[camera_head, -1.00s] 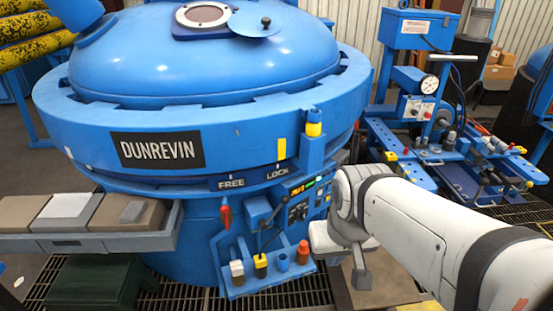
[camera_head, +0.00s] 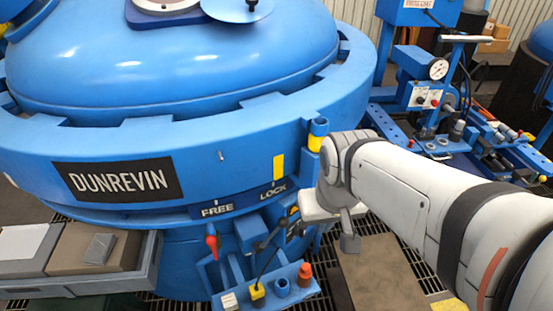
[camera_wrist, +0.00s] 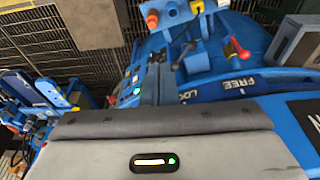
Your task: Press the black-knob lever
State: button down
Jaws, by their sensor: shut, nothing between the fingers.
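The black-knob lever (camera_head: 258,246) sits on the blue furnace's front, below the FREE and LOCK labels. It is a dark rod with a black end beside a small blue box, small and partly crowded by other parts. In the wrist view a dark lever (camera_wrist: 188,48) shows near the top middle, beside a red-handled one. My gripper (camera_head: 350,242) is right of the lever, apart from it, below the white end of my arm. It is shut and empty.
A red-handled lever (camera_head: 211,243) hangs left of the black knob. A blue shelf (camera_head: 262,301) with yellow, blue and red-orange pieces juts out below. A grey tray (camera_head: 140,283) with blocks is at left. A blue bench (camera_head: 440,150) with a gauge stands at right.

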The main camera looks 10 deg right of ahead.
jog(key=w+a+f+m+g+y+b, duration=0.1)
jog(key=w+f+m+g+y+b, duration=0.1)
jog(key=f+y+b, duration=0.55)
jog(key=w+a+f+m+g+y+b, duration=0.1)
jog(key=w+f+g+y+b, duration=0.2)
jog(key=f, duration=0.8)
jog(key=w+d+f+m+t+y+b, duration=0.4)
jog(key=w+d+f+m+t+b, duration=0.4)
jog(key=d+f+t, duration=0.5)
jog(key=shift+w+d+f+t+b, duration=0.35)
jog(key=shift+w+d+t, duration=0.45)
jog(key=shift+t, duration=0.4)
jog(key=shift+a+y, duration=0.1)
jog(key=shift+y, duration=0.15)
